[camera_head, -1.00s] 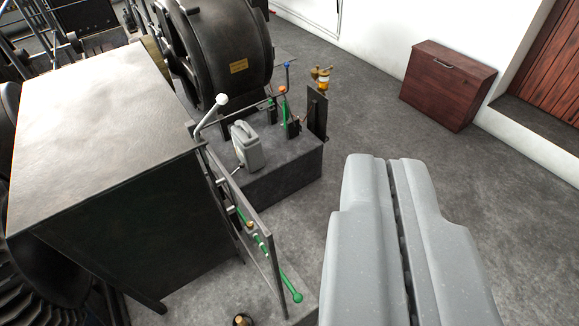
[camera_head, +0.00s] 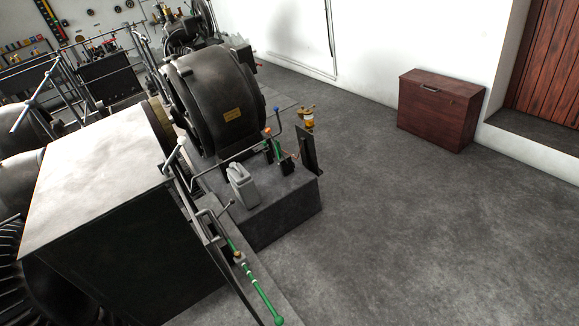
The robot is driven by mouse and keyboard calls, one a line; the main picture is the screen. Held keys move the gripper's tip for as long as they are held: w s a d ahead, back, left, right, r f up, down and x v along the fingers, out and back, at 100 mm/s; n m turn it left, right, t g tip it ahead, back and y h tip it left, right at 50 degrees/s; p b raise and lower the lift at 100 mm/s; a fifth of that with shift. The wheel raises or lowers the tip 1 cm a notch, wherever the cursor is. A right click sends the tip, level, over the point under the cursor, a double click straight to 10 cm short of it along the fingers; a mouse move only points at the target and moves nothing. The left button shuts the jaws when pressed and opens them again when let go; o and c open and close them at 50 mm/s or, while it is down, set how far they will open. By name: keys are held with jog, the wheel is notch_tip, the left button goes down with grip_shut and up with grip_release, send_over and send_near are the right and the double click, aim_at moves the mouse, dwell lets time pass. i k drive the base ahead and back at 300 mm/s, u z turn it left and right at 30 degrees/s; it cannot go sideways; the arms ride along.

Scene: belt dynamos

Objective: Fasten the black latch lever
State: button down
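I cannot make out a black latch lever for certain. Several levers stand on the dark plinth (camera_head: 285,208) in front of the round black dynamo (camera_head: 220,95). One has an orange knob (camera_head: 267,131) and one a blue knob (camera_head: 276,110). A dark upright plate (camera_head: 309,152) stands at the plinth's right end, close to a brass and amber oiler (camera_head: 307,118). A long green-handled lever (camera_head: 262,297) slants down along a dark rail frame in the lower middle. My gripper is not in view.
A reddish-brown wooden chest (camera_head: 437,115) stands by the white wall. The grey floor (camera_head: 420,235) between is clear.

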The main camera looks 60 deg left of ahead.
aim_at(232, 201)
jog(key=z, duration=0.25)
jog(key=i, duration=2.9)
jog(key=u, duration=3.15)
jog(key=i, duration=0.45)
jog(key=u, duration=0.05)
